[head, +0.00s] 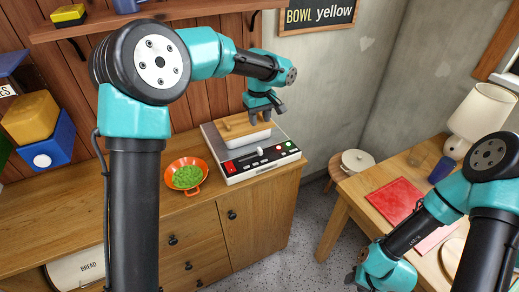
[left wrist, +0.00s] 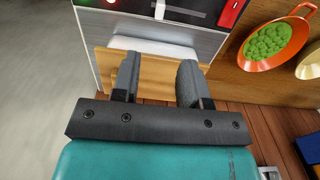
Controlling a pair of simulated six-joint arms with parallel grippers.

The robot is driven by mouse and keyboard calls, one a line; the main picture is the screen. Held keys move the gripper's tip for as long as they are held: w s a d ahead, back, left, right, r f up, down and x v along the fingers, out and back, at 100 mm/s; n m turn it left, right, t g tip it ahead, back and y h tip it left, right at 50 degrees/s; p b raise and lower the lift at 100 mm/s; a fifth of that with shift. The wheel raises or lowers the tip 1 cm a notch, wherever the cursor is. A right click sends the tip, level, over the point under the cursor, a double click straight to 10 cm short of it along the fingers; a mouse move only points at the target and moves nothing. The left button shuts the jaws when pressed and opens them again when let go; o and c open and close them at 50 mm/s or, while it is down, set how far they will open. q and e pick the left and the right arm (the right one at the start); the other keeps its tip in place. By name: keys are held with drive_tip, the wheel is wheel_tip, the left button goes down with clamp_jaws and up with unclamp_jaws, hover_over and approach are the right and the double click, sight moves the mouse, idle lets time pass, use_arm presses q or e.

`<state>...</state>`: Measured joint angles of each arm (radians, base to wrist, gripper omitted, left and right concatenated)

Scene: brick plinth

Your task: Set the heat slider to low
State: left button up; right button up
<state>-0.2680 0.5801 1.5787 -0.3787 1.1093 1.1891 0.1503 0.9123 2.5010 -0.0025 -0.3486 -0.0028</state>
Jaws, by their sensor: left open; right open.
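The heat slider (head: 260,151) appears as a small white knob on the dark front panel of a grey and white appliance (head: 236,175). It sits about mid-panel; its setting marks are too small to read. A white piece of the panel also shows at the top of the left wrist view (left wrist: 160,9). My left gripper (head: 261,116) is open above the wooden-topped white box (head: 243,128) on the appliance, behind the panel. Its two spread fingers (left wrist: 160,80) show nothing clearly held between them. My right gripper (head: 351,277) is low at the bottom centre-right, away from the appliance.
An orange pan (head: 186,165) with green contents stands left of the appliance on the wooden cabinet (head: 190,206). A wooden table (head: 352,197) with a red mat (head: 394,200) and a lamp (head: 483,112) is at right. A stool (head: 357,161) stands between.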

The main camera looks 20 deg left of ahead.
sight(260, 149)
use_arm(q)
wheel_tip(260, 149, down, 14)
drive_tip(key=shift+f, duration=0.1)
idle(0.4)
clamp_jaws()
idle(0.3)
